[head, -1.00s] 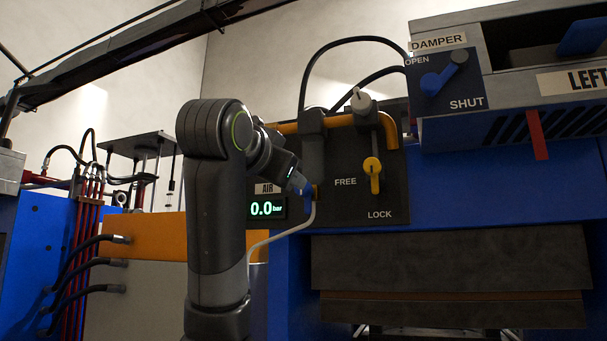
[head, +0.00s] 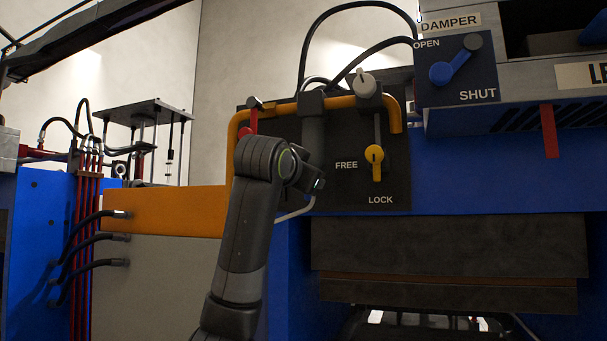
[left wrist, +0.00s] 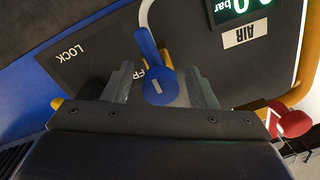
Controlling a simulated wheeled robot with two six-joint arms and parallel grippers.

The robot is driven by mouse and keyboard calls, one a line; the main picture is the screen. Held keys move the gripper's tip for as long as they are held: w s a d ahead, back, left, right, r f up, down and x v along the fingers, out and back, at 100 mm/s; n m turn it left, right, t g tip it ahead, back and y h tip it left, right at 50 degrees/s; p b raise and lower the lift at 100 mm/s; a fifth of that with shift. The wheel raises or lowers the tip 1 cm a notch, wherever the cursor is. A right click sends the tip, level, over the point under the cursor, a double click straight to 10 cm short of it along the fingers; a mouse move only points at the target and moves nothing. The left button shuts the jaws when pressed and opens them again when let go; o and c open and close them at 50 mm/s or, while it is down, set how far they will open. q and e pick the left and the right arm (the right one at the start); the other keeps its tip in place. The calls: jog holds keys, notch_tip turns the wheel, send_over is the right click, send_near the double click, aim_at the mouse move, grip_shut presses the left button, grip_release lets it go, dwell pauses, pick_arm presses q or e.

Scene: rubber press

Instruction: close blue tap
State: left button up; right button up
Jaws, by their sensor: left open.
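The blue tap (left wrist: 155,68) shows in the left wrist view as a round-ended blue handle on the dark panel. My left gripper (left wrist: 160,72) is open, with one finger on either side of the blue handle. I cannot tell whether a finger touches it. In the head view my left arm covers the tap, and the fingers of my gripper are hidden behind my wrist.
A damper lever (head: 455,65) is at upper right.

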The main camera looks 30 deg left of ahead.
pick_arm(q)
jog(key=c, duration=1)
jog(key=shift+o, duration=0.2)
jog(key=n+b, duration=0.3)
jog(key=shift+f+n, duration=0.15)
jog(key=shift+n, duration=0.15)
jog(key=n+b, duration=0.3)
jog(key=n, duration=0.2)
jog(key=n+b, duration=0.2)
jog(key=n, duration=0.2)
jog(key=shift+n+h+b, duration=0.3)
jog(key=shift+h, duration=0.1)
jog(key=shift+n+g+b, duration=0.3)
jog(key=shift+n+b, duration=0.55)
jog(key=shift+n, duration=1.25)
jog(key=shift+r, duration=0.2)
